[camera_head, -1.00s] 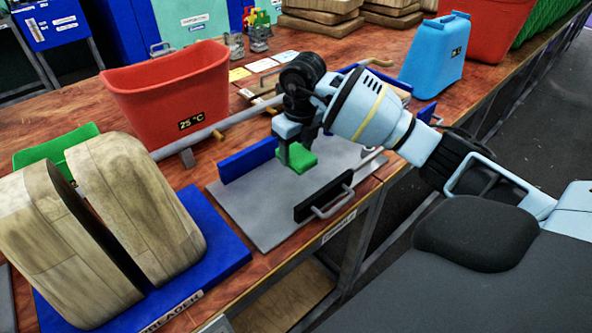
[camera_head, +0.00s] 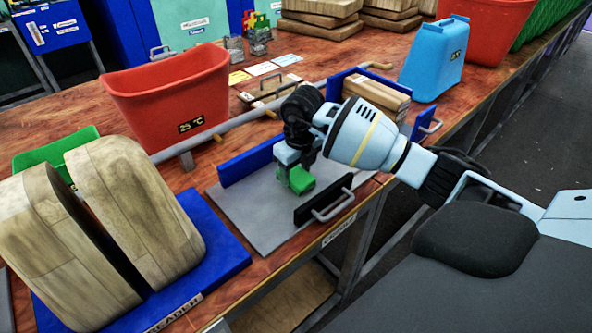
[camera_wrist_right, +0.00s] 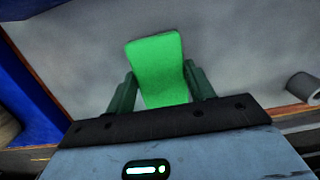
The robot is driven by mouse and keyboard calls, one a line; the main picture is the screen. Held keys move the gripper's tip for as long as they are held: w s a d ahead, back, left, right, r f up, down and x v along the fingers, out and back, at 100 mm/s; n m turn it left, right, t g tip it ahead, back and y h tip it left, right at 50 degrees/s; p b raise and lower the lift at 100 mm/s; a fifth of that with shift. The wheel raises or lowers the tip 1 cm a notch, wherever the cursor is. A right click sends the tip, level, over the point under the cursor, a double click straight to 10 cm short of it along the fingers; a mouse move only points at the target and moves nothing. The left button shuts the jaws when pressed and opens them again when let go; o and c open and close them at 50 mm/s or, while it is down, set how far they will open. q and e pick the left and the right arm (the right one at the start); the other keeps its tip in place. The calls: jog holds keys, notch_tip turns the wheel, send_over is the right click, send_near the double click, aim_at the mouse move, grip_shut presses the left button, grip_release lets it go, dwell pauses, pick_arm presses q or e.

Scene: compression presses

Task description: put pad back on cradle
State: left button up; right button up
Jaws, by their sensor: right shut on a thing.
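A small bright green pad (camera_head: 299,181) is in my right gripper (camera_head: 290,165), over the grey plate (camera_head: 250,217). A label on the bench front below the plate seems to read "cradle" (camera_head: 338,230). In the right wrist view the pad (camera_wrist_right: 158,65) sits between the two dark fingers of the gripper (camera_wrist_right: 162,85), with grey surface behind it. I cannot tell whether the pad touches the plate. My left gripper is not in view.
A blue wall (camera_head: 250,160) lines the plate's back left, and a black bar with a metal handle (camera_head: 325,200) its front edge. Wooden blocks (camera_head: 130,205) stand on a blue base at left. A red bin (camera_head: 170,95) and a blue container (camera_head: 434,60) stand behind.

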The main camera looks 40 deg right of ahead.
aim_at(299, 177)
jog(key=shift+f, duration=0.15)
jog(key=o, duration=0.9)
jog(key=shift+o, duration=0.2)
notch_tip(299, 177, up, 12)
jog(key=s, duration=0.1)
jog(key=shift+s+p, duration=0.2)
jog(key=shift+p, duration=0.1)
